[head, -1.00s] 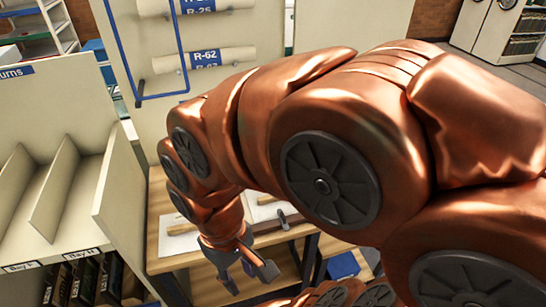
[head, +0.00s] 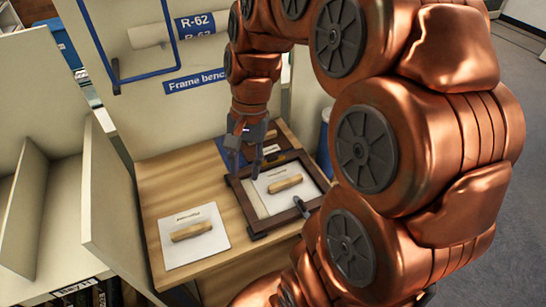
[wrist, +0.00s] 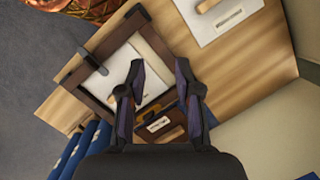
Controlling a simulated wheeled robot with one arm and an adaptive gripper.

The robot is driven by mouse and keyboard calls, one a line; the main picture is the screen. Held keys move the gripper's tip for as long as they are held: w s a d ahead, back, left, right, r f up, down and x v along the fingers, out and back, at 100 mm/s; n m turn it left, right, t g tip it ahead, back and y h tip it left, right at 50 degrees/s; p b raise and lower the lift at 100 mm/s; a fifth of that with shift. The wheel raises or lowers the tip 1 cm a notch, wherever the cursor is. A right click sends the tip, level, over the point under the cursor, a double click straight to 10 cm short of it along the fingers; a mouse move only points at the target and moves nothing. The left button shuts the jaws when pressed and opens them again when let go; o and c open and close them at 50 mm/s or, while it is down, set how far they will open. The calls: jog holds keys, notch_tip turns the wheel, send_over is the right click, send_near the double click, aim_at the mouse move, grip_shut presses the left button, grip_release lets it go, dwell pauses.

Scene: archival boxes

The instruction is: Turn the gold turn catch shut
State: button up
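A dark wooden frame (head: 241,193) lies on the wooden bench, with a white board (head: 262,187) and its tan handle (head: 285,183) inside. It also shows in the wrist view (wrist: 98,98). A dark catch-like piece (head: 300,206) sits on its near edge and also shows in the wrist view (wrist: 92,61). My gripper (head: 244,172) is above the frame's far left part, fingers pointing down. In the wrist view my gripper (wrist: 160,75) is open, with nothing between its fingertips; they hide part of the frame.
A second white board (head: 188,248) with a tan handle lies on the bench (head: 155,185), left of the frame. A dark block with a pale label (wrist: 170,130) is beside the frame. A tall panel (head: 112,215) bounds the bench's left side. A blue bin (head: 325,135) is at right.

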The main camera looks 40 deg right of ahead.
jog(key=w+d+f+m+t+y+b, duration=0.1)
jog(key=w+d+f+m+b, duration=0.15)
jog(key=w+d+m, duration=0.5)
jog(key=m+t+b, duration=0.1)
jog(key=m, duration=0.2)
send_near(273, 155)
jog(key=f, duration=0.1)
jog(key=shift+f+m+y, duration=0.25)
jog(key=shift+f+y, duration=0.1)
jog(key=shift+y, duration=0.05)
jog(key=x, duration=0.6)
jog(key=shift+r+p, duration=0.1)
jog(key=shift+p, duration=0.2)
jog(key=shift+x, duration=0.75)
grip_shut()
